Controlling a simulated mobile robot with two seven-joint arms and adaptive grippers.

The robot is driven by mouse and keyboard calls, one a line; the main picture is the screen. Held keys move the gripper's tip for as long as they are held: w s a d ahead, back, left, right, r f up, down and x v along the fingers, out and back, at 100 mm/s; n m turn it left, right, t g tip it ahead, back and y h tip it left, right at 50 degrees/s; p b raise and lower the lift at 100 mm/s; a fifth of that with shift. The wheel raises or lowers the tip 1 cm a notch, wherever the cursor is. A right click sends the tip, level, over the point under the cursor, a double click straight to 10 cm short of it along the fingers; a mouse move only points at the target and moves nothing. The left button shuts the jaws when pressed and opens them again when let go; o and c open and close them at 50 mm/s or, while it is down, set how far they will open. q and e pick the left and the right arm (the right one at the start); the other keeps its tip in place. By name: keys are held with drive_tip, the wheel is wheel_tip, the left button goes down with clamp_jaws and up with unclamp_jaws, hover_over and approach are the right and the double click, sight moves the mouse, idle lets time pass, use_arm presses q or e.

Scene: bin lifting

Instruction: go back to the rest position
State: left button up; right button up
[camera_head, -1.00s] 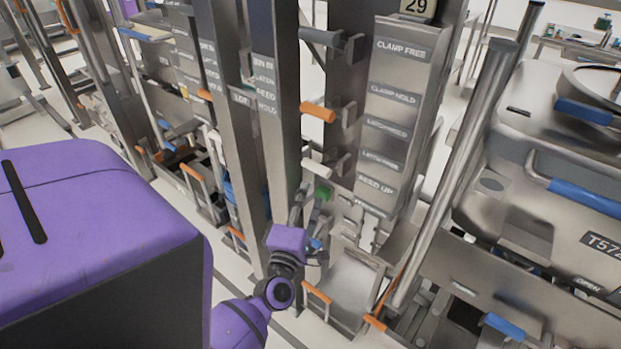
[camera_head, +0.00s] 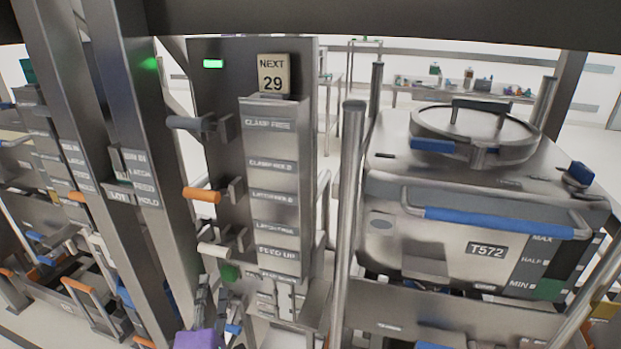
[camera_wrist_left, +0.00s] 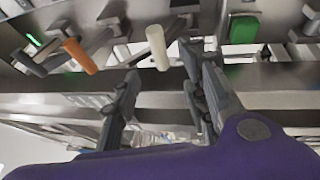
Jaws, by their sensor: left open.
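My left gripper (camera_head: 207,298) is low in the head view, in front of the steel column with the levers. It also shows in the left wrist view (camera_wrist_left: 160,72), with its two dark fingers spread and nothing between them. A white-handled lever (camera_head: 213,249) is just above the gripper in the head view. In the left wrist view the white handle (camera_wrist_left: 157,47) appears beyond the fingertips, and I see no clear contact. A green knob (camera_head: 229,272) is close by. My right gripper is in neither view.
An orange lever (camera_head: 201,195) and a dark lever (camera_head: 187,123) stick out higher on the column, beside a labelled panel (camera_head: 269,180). A counter reads "NEXT 29" (camera_head: 273,75). A steel bin (camera_head: 485,250) marked T572 stands at right. Steel posts (camera_head: 349,200) crowd the space.

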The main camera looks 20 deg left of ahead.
use_arm(q)
drive_tip(key=s+d+f+m+g+h, duration=0.1)
drive_tip(key=d+f+m+h, duration=0.3)
drive_tip(key=d+m, duration=0.35)
drive_tip(key=s+d+f+m+g+h, duration=0.1)
drive_tip(key=d+f+m+h, duration=0.45)
drive_tip(key=m, duration=0.35)
drive_tip(key=s+d+f+m+g, duration=0.2)
drive_tip(key=s+f, duration=0.2)
drive_tip(key=s, duration=0.4)
drive_tip(key=s+d+f+m+g+p, duration=0.1)
drive_tip(key=s+d+f+m+g, duration=0.1)
drive_tip(key=s, duration=0.5)
drive_tip(key=s+d+f+m+g+p, duration=0.1)
drive_tip(key=s+d+f+m+g, duration=0.1)
drive_tip(key=s+f, duration=0.4)
drive_tip(key=s+m+g, duration=0.1)
drive_tip(key=s+m, duration=0.1)
drive_tip(key=shift+s+g, duration=0.35)
drive_tip(key=shift+g, duration=0.05)
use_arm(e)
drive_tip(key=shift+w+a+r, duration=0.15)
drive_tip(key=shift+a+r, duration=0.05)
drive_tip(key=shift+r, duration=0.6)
